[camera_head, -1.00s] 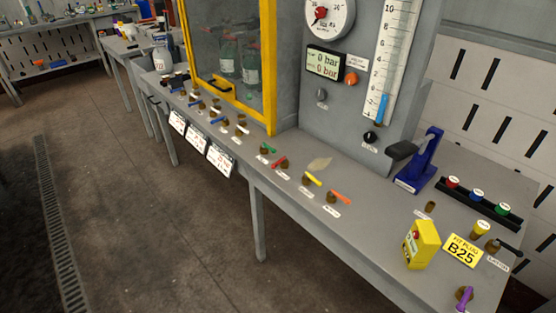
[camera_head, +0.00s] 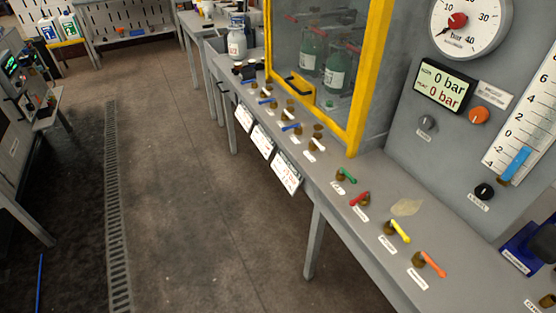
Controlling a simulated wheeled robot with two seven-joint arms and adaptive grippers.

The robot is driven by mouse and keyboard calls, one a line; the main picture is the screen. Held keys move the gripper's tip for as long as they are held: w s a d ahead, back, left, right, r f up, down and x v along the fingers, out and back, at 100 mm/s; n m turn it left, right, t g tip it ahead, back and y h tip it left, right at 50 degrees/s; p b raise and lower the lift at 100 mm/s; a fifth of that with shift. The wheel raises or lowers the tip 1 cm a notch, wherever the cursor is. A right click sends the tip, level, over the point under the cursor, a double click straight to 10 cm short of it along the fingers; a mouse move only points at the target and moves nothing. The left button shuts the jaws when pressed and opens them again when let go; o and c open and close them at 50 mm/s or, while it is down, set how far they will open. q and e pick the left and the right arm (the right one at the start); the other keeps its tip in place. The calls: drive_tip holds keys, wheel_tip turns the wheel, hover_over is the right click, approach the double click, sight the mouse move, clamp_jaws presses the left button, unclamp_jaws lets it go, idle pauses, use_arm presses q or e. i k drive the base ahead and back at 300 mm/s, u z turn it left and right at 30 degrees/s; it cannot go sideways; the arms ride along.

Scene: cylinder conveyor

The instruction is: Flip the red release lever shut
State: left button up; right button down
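A small red lever (camera_head: 360,198) sits on a brass valve near the front edge of the grey bench (camera_head: 335,184), with a white label in front of it, too small to read. It stands in a row between a green lever (camera_head: 346,175) at its upper left and a yellow lever (camera_head: 400,231) at its lower right. An orange lever (camera_head: 432,264) is further right. Neither of my grippers shows in the head view.
A yellow-framed clear cabinet (camera_head: 366,80) stands on the bench behind several blue and white levers. A gauge panel (camera_head: 420,150) with a dial and a digital display reading 0 bar rises at right. Open floor (camera_head: 200,200) lies left of the bench.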

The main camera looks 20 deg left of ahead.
sight(365, 195)
drive_tip(key=u, duration=0.6)
drive_tip(key=i, duration=0.9)
drive_tip(key=u, duration=0.25)
